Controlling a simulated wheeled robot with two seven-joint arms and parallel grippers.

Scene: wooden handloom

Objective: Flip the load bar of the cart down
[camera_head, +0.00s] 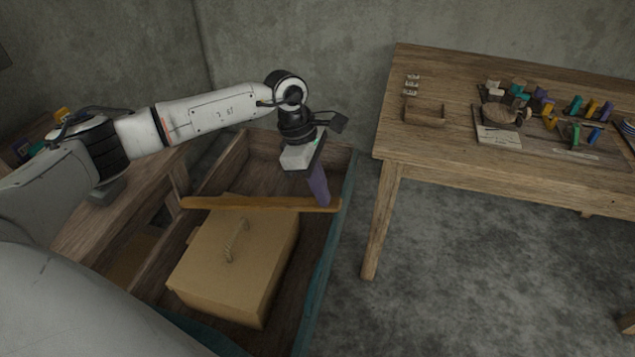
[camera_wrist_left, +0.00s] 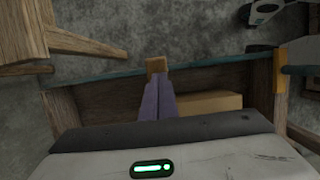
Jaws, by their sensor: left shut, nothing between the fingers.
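The cart (camera_head: 345,185) is an open wooden bin with teal edges. Its load bar (camera_head: 240,203), a long yellowish-brown wooden bar, lies across the bin above a tan box. My left gripper (camera_head: 325,204) has purple fingers, pointing down at the bar's right end. They are shut and empty. They overlap the bar in the head view; whether they touch it I cannot tell. In the left wrist view the shut fingers (camera_wrist_left: 157,85) point at a small brown wooden piece (camera_wrist_left: 155,65), apparently the bar's end. My right gripper is not in view.
The tan box (camera_head: 230,265) with a rope handle fills much of the bin. A wooden table (camera_head: 455,160) with small coloured pieces and a wooden tray stands at the right. Grey floor (camera_head: 460,260) is free between cart and table front. A bench is at the left.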

